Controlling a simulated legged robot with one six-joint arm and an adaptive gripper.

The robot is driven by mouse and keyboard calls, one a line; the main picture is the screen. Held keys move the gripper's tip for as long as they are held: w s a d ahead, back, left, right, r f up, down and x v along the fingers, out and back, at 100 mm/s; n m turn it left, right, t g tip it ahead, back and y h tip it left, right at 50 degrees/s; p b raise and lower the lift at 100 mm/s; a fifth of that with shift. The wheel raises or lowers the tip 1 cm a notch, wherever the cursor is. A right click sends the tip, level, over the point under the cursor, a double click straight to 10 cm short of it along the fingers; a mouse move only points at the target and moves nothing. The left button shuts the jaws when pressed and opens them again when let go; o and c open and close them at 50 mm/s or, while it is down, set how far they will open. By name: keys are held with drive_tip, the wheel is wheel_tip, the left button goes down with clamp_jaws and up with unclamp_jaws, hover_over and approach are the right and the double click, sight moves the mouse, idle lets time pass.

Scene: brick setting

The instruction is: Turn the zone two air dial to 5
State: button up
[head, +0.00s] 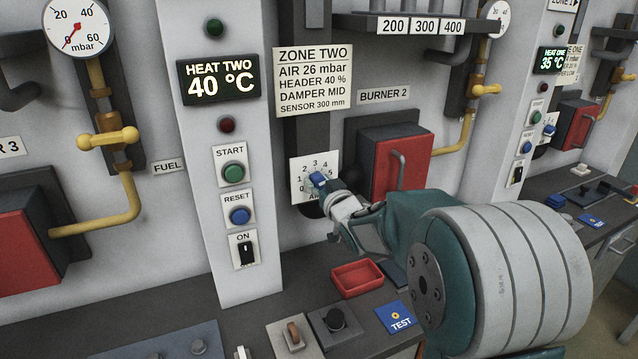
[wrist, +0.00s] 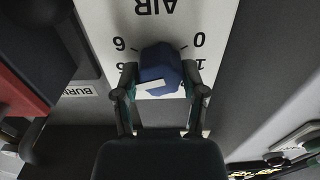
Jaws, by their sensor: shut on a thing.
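The zone two air dial has a blue knob (head: 318,180) on a white numbered plate (head: 307,165) below the zone two sign. In the wrist view the knob (wrist: 160,66) sits between the two fingers of my gripper (wrist: 160,88), which is shut on it. The plate shows upside down there, with 6 and 0 visible beside the knob and AIR beyond it. A white mark shows on the knob's near side, but I cannot tell which number it points to. In the head view my gripper (head: 326,192) hides the dial's lower right part.
The zone two sign (head: 313,80) reads AIR 26 mbar. A red burner box (head: 385,165) stands just right of the dial. A red tray (head: 357,279) and a blue TEST card (head: 398,318) lie on the bench below. A pillar with buttons (head: 237,173) stands left.

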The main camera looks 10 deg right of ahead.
drive_tip(key=shift+m, duration=0.5)
drive_tip(key=o, duration=1.1)
drive_tip(key=shift+w, duration=0.15)
drive_tip(key=shift+o, duration=0.2)
drive_tip(key=s+d, duration=0.2)
drive_tip(key=s, duration=0.9)
drive_tip(key=shift+s, duration=0.35)
drive_tip(key=shift+d+f, duration=0.1)
